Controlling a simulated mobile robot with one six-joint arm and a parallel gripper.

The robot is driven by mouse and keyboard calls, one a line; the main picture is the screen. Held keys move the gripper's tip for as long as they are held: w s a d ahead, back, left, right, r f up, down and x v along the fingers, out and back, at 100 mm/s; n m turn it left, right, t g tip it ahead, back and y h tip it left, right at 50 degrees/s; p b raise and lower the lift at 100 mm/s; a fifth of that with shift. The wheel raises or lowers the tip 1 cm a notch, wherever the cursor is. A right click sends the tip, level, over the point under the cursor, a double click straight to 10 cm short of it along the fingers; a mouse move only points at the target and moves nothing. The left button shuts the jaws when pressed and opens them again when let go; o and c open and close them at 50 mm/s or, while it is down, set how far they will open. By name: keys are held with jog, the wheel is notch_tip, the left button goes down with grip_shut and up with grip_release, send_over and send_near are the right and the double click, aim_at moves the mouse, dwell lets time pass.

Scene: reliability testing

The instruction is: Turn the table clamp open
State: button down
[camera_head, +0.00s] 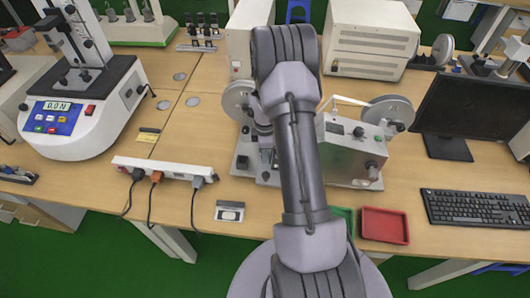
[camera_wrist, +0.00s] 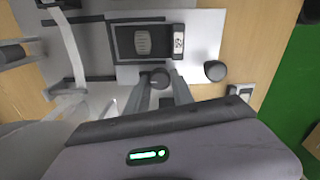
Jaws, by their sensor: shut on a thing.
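In the wrist view, my gripper (camera_wrist: 160,88) has its two grey fingers closed around a small dark round knob (camera_wrist: 158,77). The knob is at the front edge of a pale plate (camera_wrist: 208,40), close to a black rectangular part with a grey oval pad (camera_wrist: 143,41). The fingers hide its sides, and I cannot tell how far it is turned. This looks like the table clamp's knob. In the head view, my arm hides the gripper and the knob, over the grey bench machine (camera_head: 347,150).
Another dark round knob (camera_wrist: 215,70) is just right of my fingers. A power strip (camera_head: 160,168) with cables lies left of my arm. A red tray (camera_head: 385,225), a keyboard (camera_head: 472,207) and a monitor (camera_head: 478,105) are to the right. A force tester (camera_head: 82,115) stands at the left.

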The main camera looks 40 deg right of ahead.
dwell(0.4)
jog(key=c, duration=1.1)
grip_release()
notch_tip(320, 180, up, 17)
jog(key=p, duration=0.4)
jog(key=shift+r+p, duration=0.2)
jog(key=shift+p, duration=0.15)
